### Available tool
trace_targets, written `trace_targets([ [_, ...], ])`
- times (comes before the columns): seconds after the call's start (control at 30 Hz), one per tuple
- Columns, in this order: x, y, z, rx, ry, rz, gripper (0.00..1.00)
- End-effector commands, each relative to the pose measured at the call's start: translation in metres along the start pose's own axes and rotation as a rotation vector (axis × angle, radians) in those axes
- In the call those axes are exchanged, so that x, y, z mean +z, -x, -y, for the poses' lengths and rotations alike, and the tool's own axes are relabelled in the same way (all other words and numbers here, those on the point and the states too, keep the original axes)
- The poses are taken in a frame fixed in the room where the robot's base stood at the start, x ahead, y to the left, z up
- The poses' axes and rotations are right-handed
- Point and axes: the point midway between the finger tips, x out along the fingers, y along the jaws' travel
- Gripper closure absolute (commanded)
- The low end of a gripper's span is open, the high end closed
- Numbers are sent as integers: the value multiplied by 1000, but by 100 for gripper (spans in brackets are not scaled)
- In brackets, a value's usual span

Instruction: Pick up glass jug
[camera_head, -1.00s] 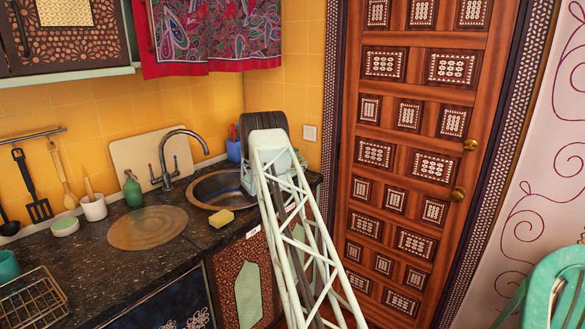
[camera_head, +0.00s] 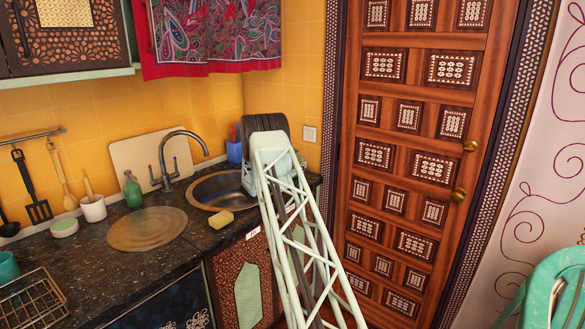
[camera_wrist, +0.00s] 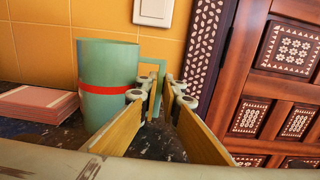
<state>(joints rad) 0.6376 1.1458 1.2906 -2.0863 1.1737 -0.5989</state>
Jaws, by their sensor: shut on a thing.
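The jug (camera_wrist: 106,85) is a teal, glassy cylinder with a red band around its middle, standing upright in the left half of the wrist view. Its squared handle (camera_wrist: 150,62) sticks out to the right. My gripper (camera_wrist: 163,92) has its two fingers on either side of the handle's outer bar and is shut on it. The near finger covers part of the jug's lower right side. I cannot tell whether the jug's base touches the counter. In the head view my own arm hides both jug and fingertips.
A pink stack (camera_wrist: 40,103) lies left of the jug. The tiled wall with a switch (camera_wrist: 154,12) is close behind, and a carved door (camera_wrist: 275,80) is on the right. The sink (camera_head: 217,190) and a yellow sponge (camera_head: 221,218) are left of my arm.

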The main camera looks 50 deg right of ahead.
Motion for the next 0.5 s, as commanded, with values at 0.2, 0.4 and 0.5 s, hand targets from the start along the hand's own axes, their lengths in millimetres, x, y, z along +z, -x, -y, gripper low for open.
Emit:
trace_targets([
  [0.2,1,0,0,0,0,0,100],
  [0.4,7,0,0,0,-1,1,100],
  [0.5,13,0,0,0,-1,1,100],
])
